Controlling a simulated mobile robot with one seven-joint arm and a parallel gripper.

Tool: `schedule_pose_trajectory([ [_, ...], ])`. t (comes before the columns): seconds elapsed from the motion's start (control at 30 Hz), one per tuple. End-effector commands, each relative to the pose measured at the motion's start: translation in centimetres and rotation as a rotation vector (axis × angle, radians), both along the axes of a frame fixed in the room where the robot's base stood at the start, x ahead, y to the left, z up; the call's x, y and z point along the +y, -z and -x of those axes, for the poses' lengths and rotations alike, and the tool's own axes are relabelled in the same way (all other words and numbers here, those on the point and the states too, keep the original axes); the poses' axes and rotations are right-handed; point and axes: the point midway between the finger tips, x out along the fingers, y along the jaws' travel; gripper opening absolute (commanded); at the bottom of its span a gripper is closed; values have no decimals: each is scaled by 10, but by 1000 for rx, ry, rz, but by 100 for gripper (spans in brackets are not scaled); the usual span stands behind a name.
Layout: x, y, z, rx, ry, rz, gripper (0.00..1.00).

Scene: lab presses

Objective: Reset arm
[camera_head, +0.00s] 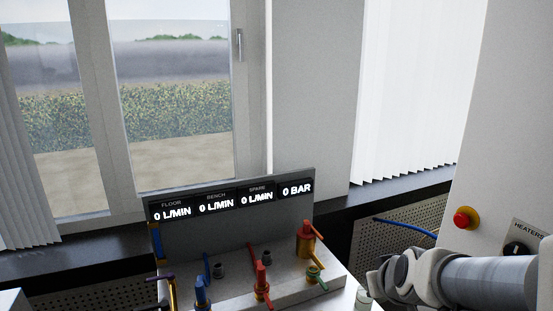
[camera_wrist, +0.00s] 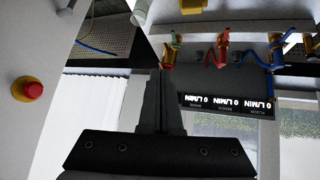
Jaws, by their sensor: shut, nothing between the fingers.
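My gripper (camera_wrist: 160,103) shows in the wrist view with its two dark fingers together and nothing between them. The wrist view is upside down. Beyond the fingers stands the valve panel with its dark display board, which reads 0 L/MIN several times. In the head view my arm reaches in from the right edge, and its end is to the right of the valve panel (camera_head: 230,218). The fingers cannot be made out there. The gripper appears apart from the valves.
The panel carries red (camera_head: 262,279), blue (camera_head: 201,291) and orange-red (camera_head: 307,238) valve handles. A red button on a yellow base (camera_head: 465,219) and a HEATERS knob (camera_head: 516,250) are on the white cabinet at right. A window (camera_head: 170,100) and dark sill stand behind.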

Motion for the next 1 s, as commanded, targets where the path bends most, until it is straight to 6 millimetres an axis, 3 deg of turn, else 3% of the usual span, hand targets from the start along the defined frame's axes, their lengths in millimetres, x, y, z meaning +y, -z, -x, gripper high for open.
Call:
schedule_pose_trajectory([
  [0.03,10,-13,12,10,-10,-30,0],
  [0.2,36,-39,61,100,-22,-96,0],
  [0.4,49,-58,120,200,12,-108,0],
  [0.5,50,-62,141,233,36,-103,0],
  [0.67,50,-64,156,261,57,-95,0],
  [1.0,50,-63,157,264,58,-96,0],
])
